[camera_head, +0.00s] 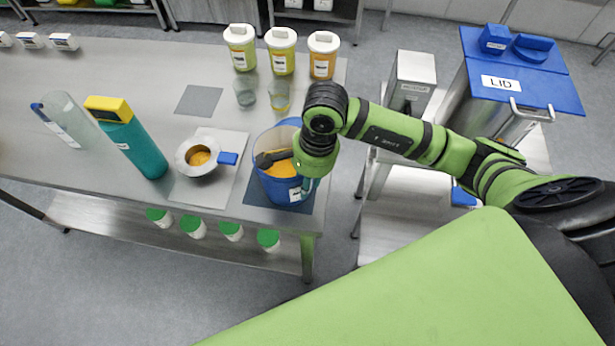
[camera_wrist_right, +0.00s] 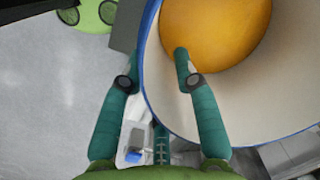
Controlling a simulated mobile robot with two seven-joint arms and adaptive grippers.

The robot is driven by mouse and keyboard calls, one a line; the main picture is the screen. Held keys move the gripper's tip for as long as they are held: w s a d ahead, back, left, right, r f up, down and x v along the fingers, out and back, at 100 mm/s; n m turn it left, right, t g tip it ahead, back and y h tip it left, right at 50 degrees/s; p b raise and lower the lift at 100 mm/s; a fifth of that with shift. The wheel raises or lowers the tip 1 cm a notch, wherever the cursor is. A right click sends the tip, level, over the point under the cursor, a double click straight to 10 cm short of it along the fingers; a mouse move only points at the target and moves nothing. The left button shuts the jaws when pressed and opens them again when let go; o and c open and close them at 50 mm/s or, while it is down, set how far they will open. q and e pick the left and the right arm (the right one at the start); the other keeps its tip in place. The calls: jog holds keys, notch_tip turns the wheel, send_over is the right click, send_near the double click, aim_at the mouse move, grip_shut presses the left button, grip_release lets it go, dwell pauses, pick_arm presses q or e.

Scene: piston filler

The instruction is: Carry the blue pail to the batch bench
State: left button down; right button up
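The blue pail (camera_head: 286,187) stands upright on a dark mat at the right front corner of a long steel bench (camera_head: 150,85). Orange-yellow contents show inside it. My right gripper (camera_head: 291,172) is at the right side of the pail's rim. In the right wrist view, the fingers of the right gripper (camera_wrist_right: 125,34) are apart, one inside the pail (camera_wrist_right: 146,75) and one outside, with the wall between them. Whether either finger touches the wall cannot be told. My left gripper is not in view.
Left of the pail are a steel pan (camera_head: 197,157) on a board, a teal bottle with a yellow cap (camera_head: 137,145) and a clear cylinder (camera_head: 66,119). Several lidded tubs (camera_head: 281,52) stand behind. A blue-lidded bin (camera_head: 522,75) is at right. A grey mat (camera_head: 199,100) lies empty.

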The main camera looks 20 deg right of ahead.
jog(key=shift+r, duration=0.1)
notch_tip(320, 180, up, 12)
jog(key=d+b, duration=0.1)
jog(key=b, duration=0.2)
jog(key=shift+d, duration=0.3)
jog(key=shift+s, duration=0.1)
